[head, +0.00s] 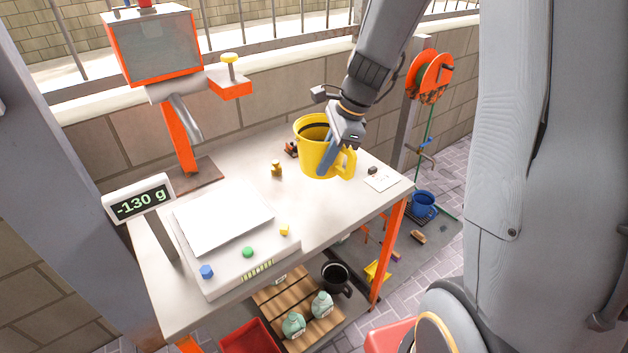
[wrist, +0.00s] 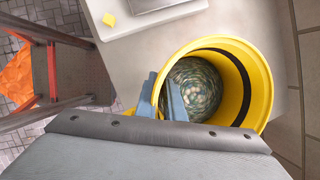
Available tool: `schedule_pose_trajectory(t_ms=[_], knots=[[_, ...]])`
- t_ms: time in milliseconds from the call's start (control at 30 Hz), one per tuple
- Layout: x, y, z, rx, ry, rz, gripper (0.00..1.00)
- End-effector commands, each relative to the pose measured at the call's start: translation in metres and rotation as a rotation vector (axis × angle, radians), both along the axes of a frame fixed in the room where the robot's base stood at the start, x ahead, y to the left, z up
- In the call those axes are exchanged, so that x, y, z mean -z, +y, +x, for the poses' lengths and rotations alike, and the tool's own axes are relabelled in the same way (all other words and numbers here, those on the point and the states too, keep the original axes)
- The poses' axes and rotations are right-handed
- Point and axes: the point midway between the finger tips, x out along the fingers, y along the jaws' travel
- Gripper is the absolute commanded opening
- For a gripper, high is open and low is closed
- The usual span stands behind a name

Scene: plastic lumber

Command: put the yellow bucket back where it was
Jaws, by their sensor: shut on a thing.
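The yellow bucket (head: 312,155) is upright at the right back part of the white table (head: 260,150), its yellow handle toward the right. I cannot tell whether its base touches the table. My gripper (head: 327,160) is shut on the bucket's wall near the handle. In the wrist view, the bucket (wrist: 262,85) has a dark band inside its rim and mottled greenish contents at the bottom. My blue fingers (wrist: 160,100) straddle the near wall there, one inside and one outside.
A scale (head: 225,218) fills the table's left front; its display (head: 140,203) reads -130 g. A brass weight (head: 277,168) stands left of the bucket, a white card (head: 381,180) lies right. Below are a black mug-like bucket (head: 335,276) and a blue bucket (head: 424,203).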

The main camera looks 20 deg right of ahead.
Motion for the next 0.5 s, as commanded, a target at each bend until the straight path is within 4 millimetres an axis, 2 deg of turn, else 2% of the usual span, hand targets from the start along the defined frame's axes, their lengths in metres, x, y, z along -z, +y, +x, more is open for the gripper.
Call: schedule_pose_trajectory(t_ms=[67, 300, 500], knots=[[0.005, 0.001, 0.000, 0.000, 0.002, 0.001, 0.00], [0.044, 0.004, -0.001, -0.007, 0.004, 0.002, 0.00], [0.061, 0.005, 0.000, -0.008, 0.001, 0.001, 0.00]])
